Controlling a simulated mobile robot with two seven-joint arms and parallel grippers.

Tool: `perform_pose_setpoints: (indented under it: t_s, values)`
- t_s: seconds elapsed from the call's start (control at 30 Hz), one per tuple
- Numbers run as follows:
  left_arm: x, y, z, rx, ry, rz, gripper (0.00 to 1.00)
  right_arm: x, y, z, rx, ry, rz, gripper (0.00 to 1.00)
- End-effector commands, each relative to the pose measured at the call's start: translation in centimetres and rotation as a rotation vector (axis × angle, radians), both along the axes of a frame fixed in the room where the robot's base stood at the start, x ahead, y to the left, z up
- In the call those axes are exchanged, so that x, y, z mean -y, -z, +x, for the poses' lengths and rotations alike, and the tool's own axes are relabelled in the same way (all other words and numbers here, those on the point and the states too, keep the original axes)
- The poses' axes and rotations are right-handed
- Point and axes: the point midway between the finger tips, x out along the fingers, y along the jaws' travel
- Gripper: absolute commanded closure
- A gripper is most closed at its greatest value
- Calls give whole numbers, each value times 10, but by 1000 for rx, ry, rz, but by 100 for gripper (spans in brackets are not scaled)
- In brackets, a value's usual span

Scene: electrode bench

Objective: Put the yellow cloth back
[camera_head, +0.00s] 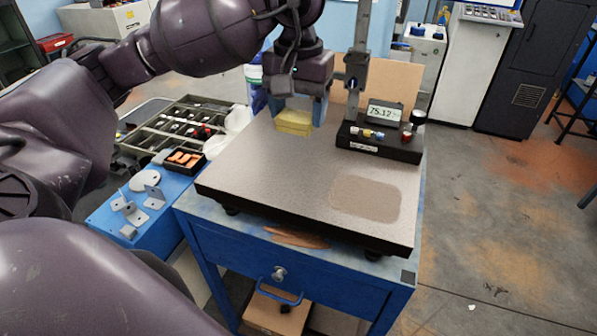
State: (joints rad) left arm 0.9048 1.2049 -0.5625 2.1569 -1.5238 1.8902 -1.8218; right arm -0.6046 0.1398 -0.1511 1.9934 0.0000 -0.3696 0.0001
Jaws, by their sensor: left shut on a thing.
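The yellow cloth (294,122) is folded into a small block shape in the head view, at the back left part of the grey plate. My left gripper (297,108) points down from above and is shut on the cloth. I cannot tell whether the cloth touches the plate or hangs just above it. The grey plate (270,175) lies on a blue bench and has a tan rectangular patch (365,198) at its front right. My right gripper is not in view.
A gauge stand with a digital display (384,114) and a tall post stands at the plate's back right. Left of the plate are a compartment tray (150,140), a black box with orange pieces (184,161) and metal brackets (128,208). The plate's middle is clear.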

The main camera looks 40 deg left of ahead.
Motion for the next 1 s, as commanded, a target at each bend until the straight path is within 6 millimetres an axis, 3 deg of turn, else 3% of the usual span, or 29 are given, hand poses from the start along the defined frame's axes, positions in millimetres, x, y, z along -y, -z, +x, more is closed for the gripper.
perform_pose_setpoints:
  t_s: [0.2,0.4,1.0]
  values:
    - [0,48,-1,-5,-1,-1,60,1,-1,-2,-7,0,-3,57]
    - [0,81,0,-3,-1,-2,60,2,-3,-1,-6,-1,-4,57]
    - [0,135,0,0,-1,-1,60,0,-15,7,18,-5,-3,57]
